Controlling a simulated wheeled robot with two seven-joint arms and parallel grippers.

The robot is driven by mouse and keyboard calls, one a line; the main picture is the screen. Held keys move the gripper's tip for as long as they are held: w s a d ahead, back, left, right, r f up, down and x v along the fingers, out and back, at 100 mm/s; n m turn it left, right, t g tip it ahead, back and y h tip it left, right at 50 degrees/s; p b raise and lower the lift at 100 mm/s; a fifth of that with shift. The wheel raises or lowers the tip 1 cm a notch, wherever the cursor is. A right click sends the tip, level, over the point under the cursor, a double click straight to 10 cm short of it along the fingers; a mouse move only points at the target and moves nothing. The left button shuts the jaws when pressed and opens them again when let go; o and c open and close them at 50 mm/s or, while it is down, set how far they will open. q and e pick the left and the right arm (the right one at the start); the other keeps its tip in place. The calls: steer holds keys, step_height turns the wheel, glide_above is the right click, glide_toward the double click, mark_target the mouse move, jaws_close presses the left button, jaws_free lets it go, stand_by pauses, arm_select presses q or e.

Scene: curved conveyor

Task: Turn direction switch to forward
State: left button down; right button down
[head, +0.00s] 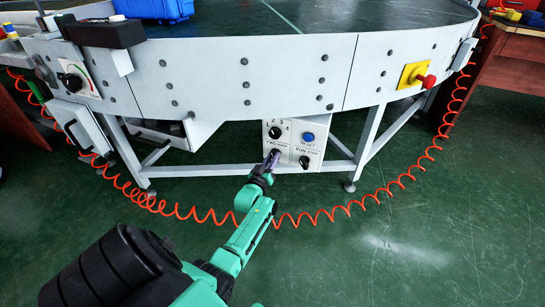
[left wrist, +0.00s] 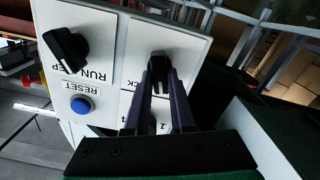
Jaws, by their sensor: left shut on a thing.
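The direction switch is a black knob (left wrist: 158,62) at the lower left of the white control panel (head: 290,152). In the left wrist view, part of a label ending in "CK" shows beside it. My left gripper (head: 273,157) reaches the panel from below, and its two dark fingers (left wrist: 160,78) are shut on the knob, one on each side. In the head view the gripper covers most of the knob, and I cannot tell which way it points. My right gripper is out of view.
An orange coiled hose (head: 330,213) crosses below. A red emergency button (head: 429,81) is at the right.

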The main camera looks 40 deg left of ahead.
arm_select(q)
steer(key=shift+n, duration=1)
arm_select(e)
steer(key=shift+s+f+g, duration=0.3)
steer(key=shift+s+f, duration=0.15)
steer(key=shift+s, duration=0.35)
arm_select(q)
steer(key=c, duration=0.8)
jaws_free()
steer(key=shift+o, duration=0.2)
steer(key=shift+p, duration=0.3)
steer(key=p+v, duration=0.6)
steer(key=v, duration=0.8)
steer(key=shift+s, duration=0.3)
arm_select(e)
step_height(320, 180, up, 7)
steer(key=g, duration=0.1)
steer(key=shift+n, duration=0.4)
